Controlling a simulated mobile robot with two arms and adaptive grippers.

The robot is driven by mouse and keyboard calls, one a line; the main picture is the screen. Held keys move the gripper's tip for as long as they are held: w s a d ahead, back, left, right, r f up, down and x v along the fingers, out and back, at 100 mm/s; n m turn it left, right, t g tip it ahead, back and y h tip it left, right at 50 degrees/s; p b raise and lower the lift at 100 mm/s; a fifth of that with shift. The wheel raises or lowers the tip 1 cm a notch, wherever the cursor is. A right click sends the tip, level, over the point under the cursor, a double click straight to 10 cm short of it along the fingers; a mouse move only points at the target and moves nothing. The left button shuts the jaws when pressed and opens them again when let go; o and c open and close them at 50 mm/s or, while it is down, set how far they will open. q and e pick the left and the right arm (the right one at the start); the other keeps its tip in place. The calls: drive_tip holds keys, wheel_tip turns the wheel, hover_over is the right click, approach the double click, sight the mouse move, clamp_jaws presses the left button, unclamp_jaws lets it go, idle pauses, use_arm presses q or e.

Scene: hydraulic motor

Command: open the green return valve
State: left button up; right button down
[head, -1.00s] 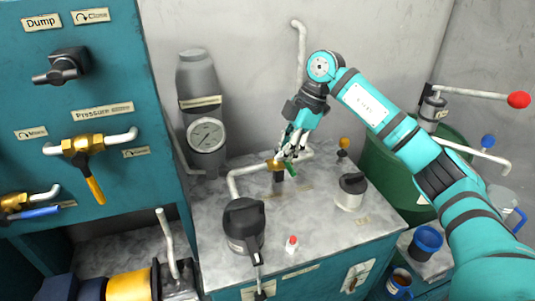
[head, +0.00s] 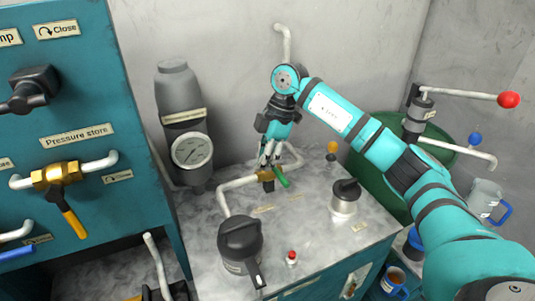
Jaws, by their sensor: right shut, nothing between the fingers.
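The green return valve is a brass body (head: 265,175) on a white pipe on the grey bench top. Its short green handle (head: 281,177) slants down to the right from the body. My right gripper (head: 268,163) points down just above the valve, its fingers close together, beside the upper end of the handle. It holds nothing. Whether the fingers touch the handle cannot be told. The fingers partly hide the pipe behind the valve. My left gripper is not in view.
A pressure gauge (head: 189,150) on a grey cylinder stands behind left. Black-topped knobs (head: 240,243) (head: 345,195) and a small red button (head: 292,257) stand in front and to the right. A red-ended lever (head: 508,99) is at the far right. Bench top between them is clear.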

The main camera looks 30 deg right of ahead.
sight(277, 173)
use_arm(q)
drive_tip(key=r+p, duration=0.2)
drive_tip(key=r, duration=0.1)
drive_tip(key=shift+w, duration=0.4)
use_arm(e)
drive_tip(key=f, duration=0.1)
drive_tip(key=d+f, duration=0.1)
drive_tip(key=f, duration=0.1)
drive_tip(key=d+f, duration=0.1)
drive_tip(key=f, duration=0.1)
drive_tip(key=shift+s+f, duration=0.1)
use_arm(q)
drive_tip(key=shift+p, duration=0.3)
